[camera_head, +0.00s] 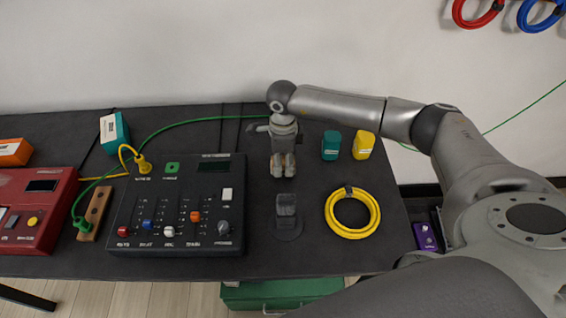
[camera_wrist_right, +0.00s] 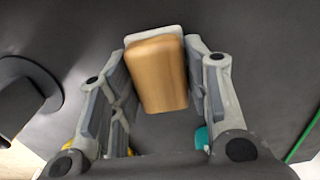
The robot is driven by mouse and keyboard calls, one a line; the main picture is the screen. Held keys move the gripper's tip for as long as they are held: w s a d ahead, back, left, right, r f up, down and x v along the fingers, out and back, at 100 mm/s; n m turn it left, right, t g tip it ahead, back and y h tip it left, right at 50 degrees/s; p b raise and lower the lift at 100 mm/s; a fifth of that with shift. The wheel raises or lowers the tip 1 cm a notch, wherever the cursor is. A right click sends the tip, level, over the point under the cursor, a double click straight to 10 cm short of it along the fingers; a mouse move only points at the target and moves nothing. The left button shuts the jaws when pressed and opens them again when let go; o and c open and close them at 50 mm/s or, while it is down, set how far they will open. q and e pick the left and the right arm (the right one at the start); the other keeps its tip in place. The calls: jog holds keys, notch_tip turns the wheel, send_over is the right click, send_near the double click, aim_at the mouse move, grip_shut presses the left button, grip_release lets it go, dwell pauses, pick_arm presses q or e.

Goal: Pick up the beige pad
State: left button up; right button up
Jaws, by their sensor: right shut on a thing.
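The beige pad (camera_wrist_right: 160,75) is a rounded, tan block with a pale edge. In the right wrist view it sits between the two fingers of my right gripper (camera_wrist_right: 158,58), which is shut on it. In the head view my right gripper (camera_head: 283,172) points down over the dark table, behind the black stand; the pad is largely hidden there by the fingers. I cannot tell whether the pad touches the table. My left gripper is in neither view.
A black control box (camera_head: 184,200) lies left of my right gripper. A black stand (camera_head: 288,212) is in front. A yellow cable coil (camera_head: 330,222), a teal block (camera_head: 331,145) and a yellow block (camera_head: 363,144) lie to the right. A green cable (camera_head: 205,121) crosses behind.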

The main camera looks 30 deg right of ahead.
notch_tip(320, 180, up, 2)
jog(key=shift+r+b, duration=0.2)
jog(key=shift+b, duration=0.2)
jog(key=s+a+r+b, duration=0.1)
jog(key=s+a+r, duration=0.2)
jog(key=a+r, duration=0.2)
jog(key=s+a+r+b, duration=0.1)
jog(key=s+a+r, duration=0.1)
jog(key=a+r, duration=0.2)
jog(key=a, duration=0.3)
jog(key=shift+s+a+r, duration=0.4)
